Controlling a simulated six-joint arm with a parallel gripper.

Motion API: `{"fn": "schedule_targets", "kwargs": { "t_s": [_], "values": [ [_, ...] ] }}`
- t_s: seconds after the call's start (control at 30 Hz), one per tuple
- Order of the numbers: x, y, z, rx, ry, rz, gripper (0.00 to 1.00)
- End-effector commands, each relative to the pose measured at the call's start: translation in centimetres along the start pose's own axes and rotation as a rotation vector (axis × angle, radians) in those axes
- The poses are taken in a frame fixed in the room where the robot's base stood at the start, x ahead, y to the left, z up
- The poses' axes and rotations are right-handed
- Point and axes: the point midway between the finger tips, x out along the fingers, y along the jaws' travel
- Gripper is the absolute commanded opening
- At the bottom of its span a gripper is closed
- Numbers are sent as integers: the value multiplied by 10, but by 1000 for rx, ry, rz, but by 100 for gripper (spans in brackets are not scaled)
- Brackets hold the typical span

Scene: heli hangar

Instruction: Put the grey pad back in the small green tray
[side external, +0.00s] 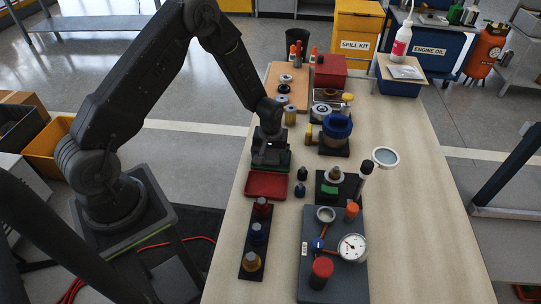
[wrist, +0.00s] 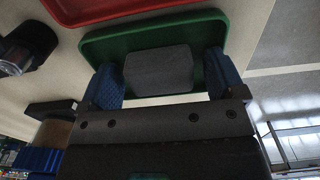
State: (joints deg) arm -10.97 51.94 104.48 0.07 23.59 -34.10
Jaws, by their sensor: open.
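The small green tray (wrist: 207,32) fills the upper middle of the wrist view. The grey pad (wrist: 158,69) lies in it, apparently flat on its floor. My gripper (wrist: 164,80) is open, with one blue finger on either side of the pad and a visible gap at each side. In the side external view my gripper (side external: 270,152) is low over the green tray (side external: 284,167), of which only edges show. The pad is not clearly visible there, hidden by the gripper.
A red tray (side external: 267,185) sits directly in front of the green one. Dark knobs (side external: 301,181) stand just right of it. A blue-ringed part (side external: 337,126) and a gauge board (side external: 335,277) stand further right. The table's right side (side external: 430,220) is clear.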

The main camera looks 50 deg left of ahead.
Motion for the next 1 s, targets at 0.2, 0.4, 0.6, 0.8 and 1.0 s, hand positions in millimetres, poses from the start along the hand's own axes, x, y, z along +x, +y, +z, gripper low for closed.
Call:
{"fn": "schedule_targets", "kwargs": {
  "t_s": [0.2, 0.4, 0.6, 0.8, 1.0],
  "values": [
    [-27, 0, -1, 0, 3, 2, 88],
    [-71, 0, -1, 0, 5, 3, 88],
    [-105, 0, 0, 0, 3, 2, 88],
    [-123, 0, 1, 4, 4, 2, 88],
    [-177, 0, 18, 94, 58, 38, 88]
  ]
}}
